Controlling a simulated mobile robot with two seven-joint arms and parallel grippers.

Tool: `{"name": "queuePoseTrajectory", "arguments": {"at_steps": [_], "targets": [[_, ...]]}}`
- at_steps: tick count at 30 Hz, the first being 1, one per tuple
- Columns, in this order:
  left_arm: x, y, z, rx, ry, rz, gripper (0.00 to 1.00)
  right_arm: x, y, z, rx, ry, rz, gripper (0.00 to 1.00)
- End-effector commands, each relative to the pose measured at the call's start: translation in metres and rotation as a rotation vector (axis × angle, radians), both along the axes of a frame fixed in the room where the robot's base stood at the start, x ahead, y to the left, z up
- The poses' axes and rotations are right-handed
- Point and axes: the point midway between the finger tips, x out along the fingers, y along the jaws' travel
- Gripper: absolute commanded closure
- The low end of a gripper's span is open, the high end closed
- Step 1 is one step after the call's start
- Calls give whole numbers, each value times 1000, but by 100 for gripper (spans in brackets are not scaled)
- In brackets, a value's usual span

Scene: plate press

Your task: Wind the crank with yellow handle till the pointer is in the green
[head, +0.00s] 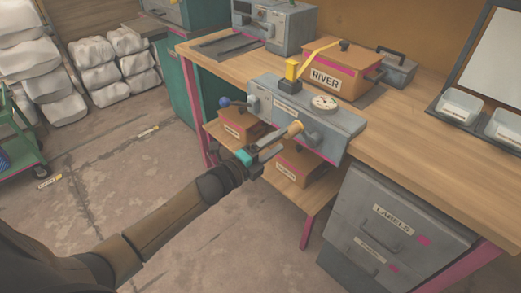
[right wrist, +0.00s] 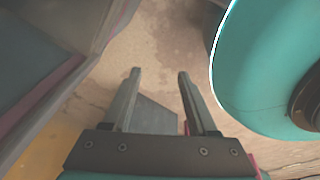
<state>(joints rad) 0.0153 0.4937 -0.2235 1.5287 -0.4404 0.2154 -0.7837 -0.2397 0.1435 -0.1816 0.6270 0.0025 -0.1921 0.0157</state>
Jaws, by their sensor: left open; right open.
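The grey press (head: 300,112) stands at the front edge of the wooden bench. A crank with a yellow handle (head: 294,128) is on its front face, right of middle. A round white dial (head: 324,102) is on its top; its pointer and any green zone are too small to read. My left gripper (head: 273,149) is open just below and left of the yellow handle, close to it; I cannot tell whether they touch. My right gripper (right wrist: 159,74) is open and empty over the floor in the right wrist view, and out of the head view.
A blue-knobbed crank (head: 225,102) sticks out at the press's left end. A RIVER box (head: 343,70) is behind. Boxes sit on the shelf (head: 305,197) below. A grey LABELS drawer cabinet (head: 400,215) is at right.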

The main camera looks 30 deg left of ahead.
Motion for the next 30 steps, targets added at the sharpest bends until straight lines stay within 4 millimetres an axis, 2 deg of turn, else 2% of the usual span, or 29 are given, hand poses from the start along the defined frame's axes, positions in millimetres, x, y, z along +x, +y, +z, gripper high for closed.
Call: {"name": "queuePoseTrajectory", "arguments": {"at_steps": [6, 12, 18, 30], "targets": [[-32, 12, 1, 1, 1, 0, 32, 0, 5, 7, 5, 2, 3, 41], [-50, 18, 1, -1, 0, -1, 32, -4, 12, 9, 15, 8, 4, 41], [-56, 20, 1, -1, -3, -1, 32, -10, 13, 9, 15, 16, 5, 41], [-56, 20, 1, -1, -3, -1, 32, -11, 13, 9, 16, 18, 5, 41]]}}
